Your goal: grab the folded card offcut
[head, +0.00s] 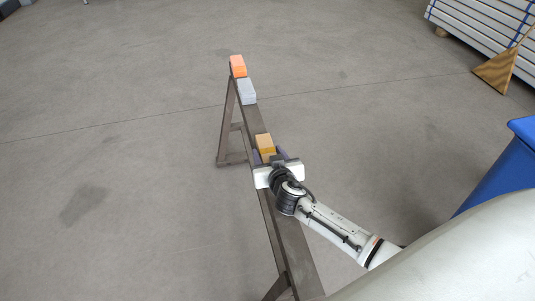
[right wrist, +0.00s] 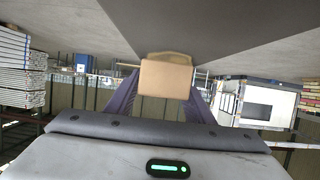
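The folded card offcut looks like a small tan-yellow block (head: 265,141) on the narrow top of a brown trestle beam (head: 285,225). My right gripper (head: 270,154) is at its near end, with a purple finger to each side. In the right wrist view the tan face of the offcut (right wrist: 166,79) lies between the spread fingers of the right gripper (right wrist: 164,92). The fingers look open, and I see no clear grip on it. Its lower near part is hidden by the gripper in the head view. My left gripper is not in view.
A grey block (head: 246,91) and an orange block (head: 237,66) stand farther along the beam. A blue container (head: 505,165) is at the right. Stacked white panels (head: 485,32) and a brown wedge (head: 495,71) are at the far right. The floor left of the trestle is clear.

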